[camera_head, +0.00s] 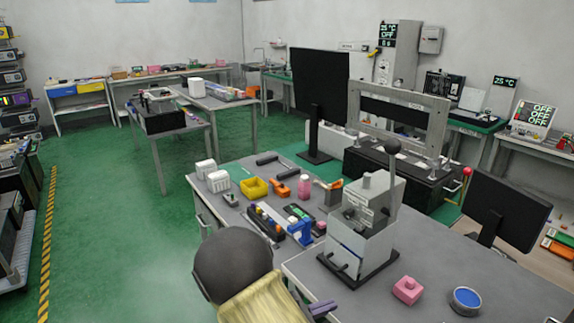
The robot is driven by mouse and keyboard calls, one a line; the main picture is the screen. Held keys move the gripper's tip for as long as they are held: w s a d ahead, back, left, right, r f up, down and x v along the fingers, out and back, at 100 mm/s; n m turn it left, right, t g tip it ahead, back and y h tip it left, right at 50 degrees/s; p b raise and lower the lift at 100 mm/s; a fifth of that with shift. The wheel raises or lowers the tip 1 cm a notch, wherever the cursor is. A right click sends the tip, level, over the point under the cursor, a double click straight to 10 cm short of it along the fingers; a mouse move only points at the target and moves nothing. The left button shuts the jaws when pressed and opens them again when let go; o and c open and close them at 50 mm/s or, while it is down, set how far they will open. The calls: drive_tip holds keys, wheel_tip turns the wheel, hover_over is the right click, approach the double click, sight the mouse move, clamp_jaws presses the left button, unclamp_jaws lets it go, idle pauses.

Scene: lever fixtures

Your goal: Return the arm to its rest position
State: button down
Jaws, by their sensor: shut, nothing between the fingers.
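My gripper and arm do not show in the head view. A grey lever fixture (362,225) stands on a dark base plate on the near workbench (440,262). Its lever (393,185) points nearly straight up and ends in a black ball knob (393,147). Behind it to the right is a large dark-based frame fixture (400,115), with a red ball knob (467,171) on a short lever at its right side. Nothing is seen touching either lever.
A pink block (407,289), a blue-topped round dish (466,300) and a black monitor (507,209) are on the right. Small tools crowd the bench left of the fixture. Green floor (110,230) is open at left.

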drive_tip(key=s+d+r+m+g+y+p, duration=0.4)
drive_tip(key=s+d+m+g+y, duration=0.3)
drive_tip(key=s+m+g, duration=0.3)
wheel_tip(320, 180, up, 10)
drive_tip(key=s+a+m+t+y+p, duration=0.1)
drive_tip(key=s+m+t+y+p, duration=0.1)
drive_tip(key=m+t+y+p, duration=0.2)
drive_tip(key=m+t+y, duration=0.1)
drive_tip(key=m+y, duration=0.2)
drive_tip(key=m, duration=0.5)
drive_tip(key=shift+a+y, duration=0.25)
drive_tip(key=shift+y, duration=0.15)
drive_tip(key=shift+f, duration=0.15)
